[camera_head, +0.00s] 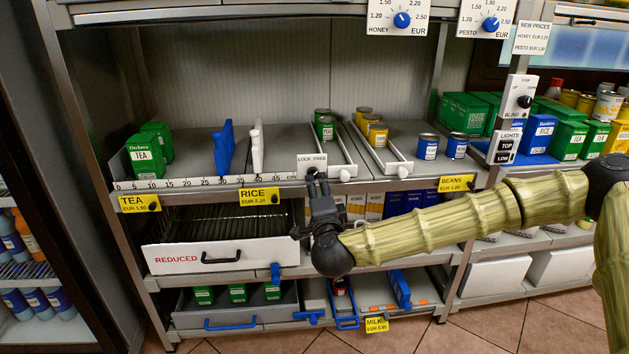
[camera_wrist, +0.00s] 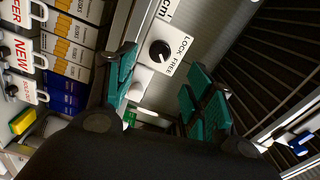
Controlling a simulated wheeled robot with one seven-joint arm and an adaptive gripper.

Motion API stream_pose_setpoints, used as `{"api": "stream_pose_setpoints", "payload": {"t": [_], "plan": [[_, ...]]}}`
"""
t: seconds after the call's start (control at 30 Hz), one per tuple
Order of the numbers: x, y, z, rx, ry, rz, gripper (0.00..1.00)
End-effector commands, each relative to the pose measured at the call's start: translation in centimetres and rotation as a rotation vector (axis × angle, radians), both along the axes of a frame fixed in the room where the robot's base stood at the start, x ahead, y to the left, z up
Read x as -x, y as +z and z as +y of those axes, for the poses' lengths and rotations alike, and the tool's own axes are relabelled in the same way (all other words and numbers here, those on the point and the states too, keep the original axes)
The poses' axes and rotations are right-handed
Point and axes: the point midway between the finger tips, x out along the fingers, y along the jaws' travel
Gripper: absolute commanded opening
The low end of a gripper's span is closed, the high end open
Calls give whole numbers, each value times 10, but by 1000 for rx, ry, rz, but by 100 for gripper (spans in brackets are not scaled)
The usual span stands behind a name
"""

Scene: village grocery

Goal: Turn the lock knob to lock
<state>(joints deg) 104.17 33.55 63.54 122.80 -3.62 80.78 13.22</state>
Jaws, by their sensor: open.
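The lock knob is a small round black knob (camera_wrist: 159,51) on a white plate (camera_wrist: 172,42) lettered LOCK and FREE, in the wrist view. In the head view the plate (camera_head: 311,159) sits on the front edge of the middle shelf, and my gripper mostly covers the knob. My gripper (camera_head: 318,182) is just below and in front of the plate. In the wrist view my gripper (camera_wrist: 165,66) is open, its teal-padded fingers apart on either side of the knob's line, with nothing between them. I cannot tell clearly which word the knob points to.
A white drawer marked REDUCED (camera_head: 205,256) is below left. A shelf divider with a white knob (camera_head: 344,175) is right beside the plate. Yellow price tags for rice (camera_head: 259,196) and beans (camera_head: 456,183) hang along the shelf edge. Boxes (camera_head: 366,205) stand underneath.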

Motion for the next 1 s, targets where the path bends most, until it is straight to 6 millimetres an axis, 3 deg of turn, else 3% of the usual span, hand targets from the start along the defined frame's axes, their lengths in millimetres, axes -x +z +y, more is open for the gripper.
{"api": "stream_pose_setpoints", "payload": {"t": [0.3,0.5,0.93,1.0], "plan": [[-51,-2,6,1,-1,1,53],[-71,-2,8,1,0,2,53],[-77,-1,9,1,1,1,53],[-77,-1,9,1,1,1,40]]}}
